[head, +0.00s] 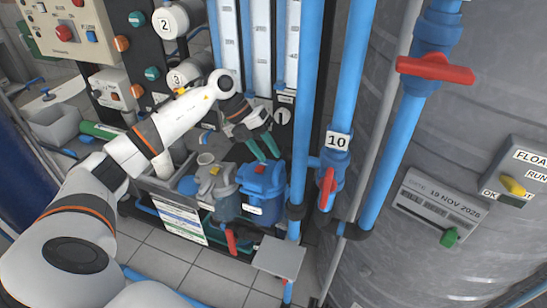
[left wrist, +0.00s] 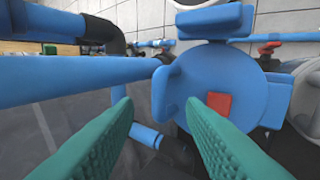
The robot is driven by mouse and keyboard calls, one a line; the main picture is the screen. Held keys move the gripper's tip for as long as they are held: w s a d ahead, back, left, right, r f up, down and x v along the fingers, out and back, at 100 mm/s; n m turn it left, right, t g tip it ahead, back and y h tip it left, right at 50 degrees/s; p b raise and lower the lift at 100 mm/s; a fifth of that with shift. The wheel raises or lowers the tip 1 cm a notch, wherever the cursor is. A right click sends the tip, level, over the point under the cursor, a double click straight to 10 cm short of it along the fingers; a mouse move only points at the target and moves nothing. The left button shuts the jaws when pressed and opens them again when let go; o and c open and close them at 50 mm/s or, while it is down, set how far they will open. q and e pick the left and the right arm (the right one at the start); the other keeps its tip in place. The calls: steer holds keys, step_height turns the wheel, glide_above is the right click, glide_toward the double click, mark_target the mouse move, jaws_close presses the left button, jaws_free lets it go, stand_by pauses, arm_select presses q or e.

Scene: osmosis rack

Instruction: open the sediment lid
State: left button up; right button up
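Two filter housings stand side by side low on the rack. One has a blue lid (head: 268,178) with a small red patch, and the other has a grey lid (head: 212,183). Their labels are too small to read, so I cannot tell which is the sediment one. My left gripper (head: 264,148) is open, its green fingers just above the blue lid in the head view. In the left wrist view the blue lid (left wrist: 200,75) is ahead, beyond the open, empty fingers (left wrist: 158,108). A grey edge (left wrist: 308,95) shows at the right there. My right gripper is not in view.
Vertical blue pipes (head: 307,100) stand right of the housings, with a red-handled valve (head: 327,188) below the "10" tag. A grey plate (head: 279,257) sits low in front. A large grey tank (head: 450,130) fills the right. Tiled floor (head: 170,262) is clear in front.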

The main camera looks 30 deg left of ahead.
mark_target(277, 166)
arm_select(q)
steer(key=shift+x, duration=1.8)
jaws_close()
